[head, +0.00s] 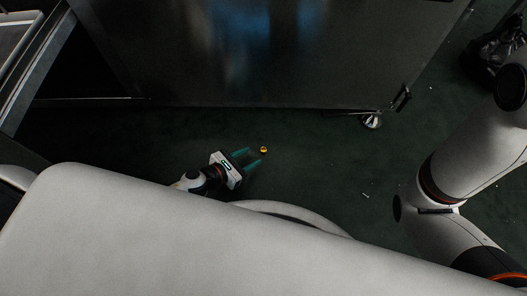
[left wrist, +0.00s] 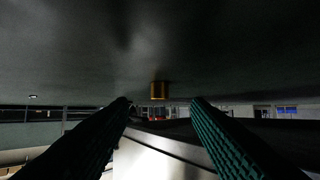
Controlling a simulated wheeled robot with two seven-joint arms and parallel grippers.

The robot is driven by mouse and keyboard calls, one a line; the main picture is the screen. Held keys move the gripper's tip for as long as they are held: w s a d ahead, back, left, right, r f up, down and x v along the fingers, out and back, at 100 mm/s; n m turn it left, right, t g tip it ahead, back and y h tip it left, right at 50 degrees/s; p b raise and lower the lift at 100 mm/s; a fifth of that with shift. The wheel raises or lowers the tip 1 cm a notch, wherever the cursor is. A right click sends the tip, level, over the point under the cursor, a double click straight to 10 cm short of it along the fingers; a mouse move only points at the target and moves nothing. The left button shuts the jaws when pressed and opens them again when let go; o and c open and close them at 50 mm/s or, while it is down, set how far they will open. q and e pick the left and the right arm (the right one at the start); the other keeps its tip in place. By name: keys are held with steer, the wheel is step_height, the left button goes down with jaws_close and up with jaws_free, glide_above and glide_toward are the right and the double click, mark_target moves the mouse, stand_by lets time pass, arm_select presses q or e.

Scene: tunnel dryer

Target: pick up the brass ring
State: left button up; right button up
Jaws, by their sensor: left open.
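The brass ring (head: 263,149) is small and yellow and lies on the dark green floor in the head view, in front of the steel cabinet. It also shows in the left wrist view (left wrist: 159,90), centred just beyond the fingertips. My left gripper (head: 254,157) is open, with its two green fingers apart and pointing toward the ring. The ring sits just past the fingertips, with nothing between the fingers. In the left wrist view the fingers (left wrist: 160,101) stand on either side below the ring. My right gripper is not in view.
A large dark steel cabinet (head: 265,60) stands behind the ring, with a caster (head: 371,120) at its right corner. A steel frame (head: 35,65) is at the upper left. A dark bag-like object (head: 490,50) lies at the upper right. The floor around the ring is clear.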

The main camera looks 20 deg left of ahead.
mark_target(262, 151)
arm_select(q)
steer(key=b+x, duration=0.2)
steer(key=x, duration=0.2)
steer(key=shift+w+d+f, duration=0.1)
steer(key=shift+w, duration=0.2)
steer(key=shift+w+d, duration=0.15)
steer(key=shift+w, duration=0.05)
steer(key=shift+c, duration=0.3)
jaws_close()
